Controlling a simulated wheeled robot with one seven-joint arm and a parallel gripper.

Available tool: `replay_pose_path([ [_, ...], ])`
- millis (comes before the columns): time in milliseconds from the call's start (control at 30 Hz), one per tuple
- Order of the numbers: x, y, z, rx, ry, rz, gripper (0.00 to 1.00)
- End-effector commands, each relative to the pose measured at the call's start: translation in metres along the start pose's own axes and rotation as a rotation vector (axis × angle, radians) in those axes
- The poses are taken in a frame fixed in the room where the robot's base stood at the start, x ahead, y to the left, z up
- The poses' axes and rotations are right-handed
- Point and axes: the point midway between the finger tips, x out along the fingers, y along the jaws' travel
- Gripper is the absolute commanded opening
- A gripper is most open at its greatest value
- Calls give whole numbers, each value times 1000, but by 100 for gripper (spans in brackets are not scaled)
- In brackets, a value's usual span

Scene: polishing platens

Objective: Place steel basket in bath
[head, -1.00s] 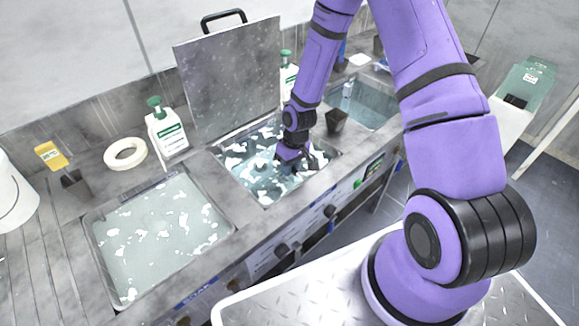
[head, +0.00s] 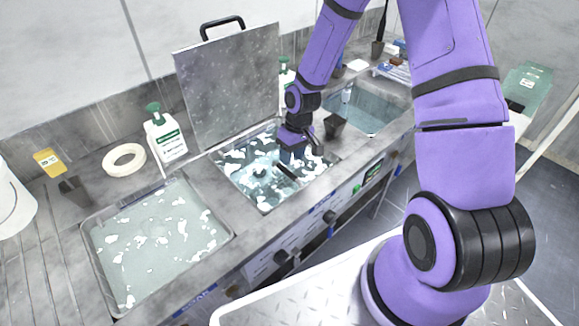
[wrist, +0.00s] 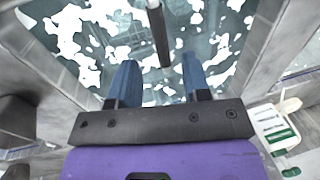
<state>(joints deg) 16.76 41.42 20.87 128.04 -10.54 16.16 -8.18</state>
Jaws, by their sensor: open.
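The middle bath (head: 268,211), a sunken tank of foamy water with its lid raised behind it, lies under my gripper (head: 291,155). A dark bar (head: 285,172), which looks like the steel basket's handle, stands in this bath just in front of my fingers. In the wrist view the same bar (wrist: 159,38) reaches down between my two blue fingertips, with a gap on each side. My gripper (wrist: 160,64) is open and holds nothing. The basket's body is under water and foam and cannot be made out clearly.
A second foamy bath (head: 150,245) is at the left, and a clear-water bath (head: 362,110) at the right. The upright lid (head: 228,85) stands behind the middle bath.

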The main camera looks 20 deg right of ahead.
Motion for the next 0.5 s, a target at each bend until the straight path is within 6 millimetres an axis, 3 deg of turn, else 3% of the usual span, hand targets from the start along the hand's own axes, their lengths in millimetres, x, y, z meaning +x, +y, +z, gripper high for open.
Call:
replay_pose_path([
  [200,-35,0,0,0,2,1,44],
  [500,-51,0,0,1,-1,0,44],
])
